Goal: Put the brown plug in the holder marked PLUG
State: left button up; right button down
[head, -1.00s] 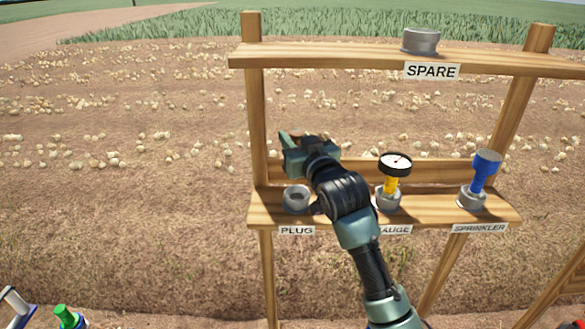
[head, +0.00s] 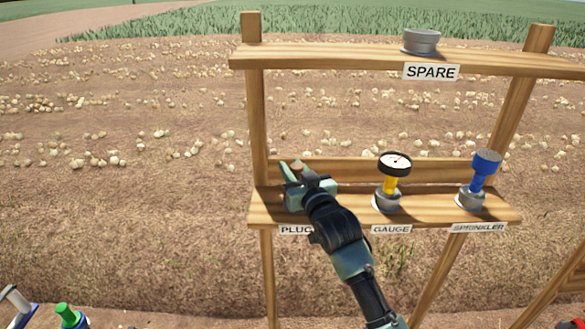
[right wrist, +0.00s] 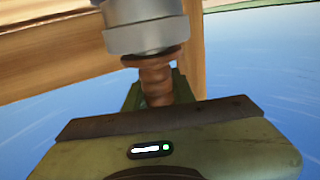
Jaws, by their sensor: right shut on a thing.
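My right gripper (head: 294,175) is over the PLUG place at the left end of the lower shelf (head: 350,205). It is shut on the brown plug (right wrist: 155,82), whose top also shows between the fingers in the head view (head: 297,166). In the right wrist view, the picture is upside down, and the plug's flange meets the mouth of the grey holder (right wrist: 145,25). I cannot tell how deep the plug sits. The gripper hides this holder in the head view. The PLUG label (head: 296,230) is partly covered by my arm. My left gripper is out of view.
A gauge (head: 394,172) stands in the GAUGE holder, and a blue sprinkler (head: 484,172) in the SPRINKLER holder. An empty-looking SPARE holder (head: 421,41) sits on the upper shelf. A green-topped item (head: 68,314) is at the bottom left.

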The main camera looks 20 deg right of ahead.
jog(key=shift+f, duration=0.2)
jog(key=c, duration=1.2)
grip_release()
jog(key=shift+r, duration=0.1)
jog(key=shift+r, duration=0.3)
jog(key=s, duration=0.4)
jog(key=s+d+b, duration=0.1)
jog(key=s, duration=0.7)
jog(key=shift+d+f+b, duration=0.1)
jog(key=shift+d+b, duration=0.1)
jog(key=shift+b, duration=0.15)
